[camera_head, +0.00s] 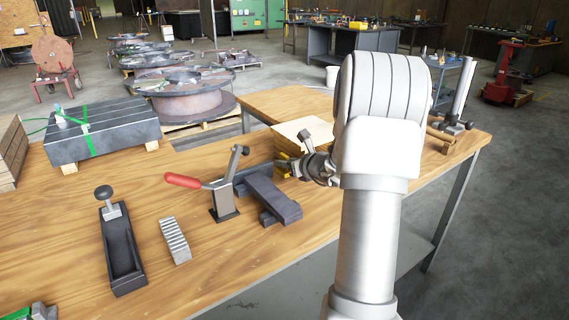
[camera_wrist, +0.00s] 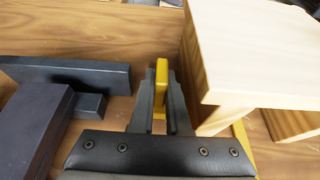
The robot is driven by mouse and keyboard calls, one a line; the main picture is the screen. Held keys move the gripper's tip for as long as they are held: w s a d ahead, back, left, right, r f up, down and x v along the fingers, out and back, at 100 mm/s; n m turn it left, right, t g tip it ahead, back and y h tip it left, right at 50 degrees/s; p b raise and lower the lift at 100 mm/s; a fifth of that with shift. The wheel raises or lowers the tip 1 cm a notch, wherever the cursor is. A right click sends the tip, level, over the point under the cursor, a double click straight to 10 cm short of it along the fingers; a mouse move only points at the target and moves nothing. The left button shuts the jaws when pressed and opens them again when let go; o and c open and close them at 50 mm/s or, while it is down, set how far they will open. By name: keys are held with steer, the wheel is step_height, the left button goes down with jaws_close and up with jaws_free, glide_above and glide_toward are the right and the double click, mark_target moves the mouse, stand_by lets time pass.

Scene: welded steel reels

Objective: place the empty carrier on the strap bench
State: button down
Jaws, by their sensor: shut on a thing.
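My gripper (camera_head: 293,168) is low over the wooden bench top (camera_head: 180,245), beside a pale wooden block-like piece (camera_head: 303,130) with yellow edging (camera_head: 283,155). In the wrist view the jaws (camera_wrist: 160,105) are shut on an upright yellow piece (camera_wrist: 161,72). The pale wooden piece (camera_wrist: 255,55) stands close to the right of the jaws, with a yellow strip (camera_wrist: 243,143) at its foot. The yellow piece looks like part of the carrier, but its full shape is hidden behind the gripper and wood. I cannot tell whether it touches the bench.
A dark clamp with a red handle (camera_head: 183,181) and a dark angled block (camera_head: 272,199) stand just left of my gripper. A black channel (camera_head: 120,250) and ribbed block (camera_head: 175,240) lie further left. A green-strapped slab (camera_head: 105,130) sits at the back left. The front bench surface is mostly clear.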

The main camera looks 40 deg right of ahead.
steer(key=c, duration=1.2)
jaws_free()
steer(key=shift+f, duration=0.1)
steer(key=shift+r+p, duration=0.2)
steer(key=shift+p, duration=0.1)
steer(key=p+v, duration=0.2)
steer(key=v, duration=1)
steer(key=shift+s+f, duration=0.1)
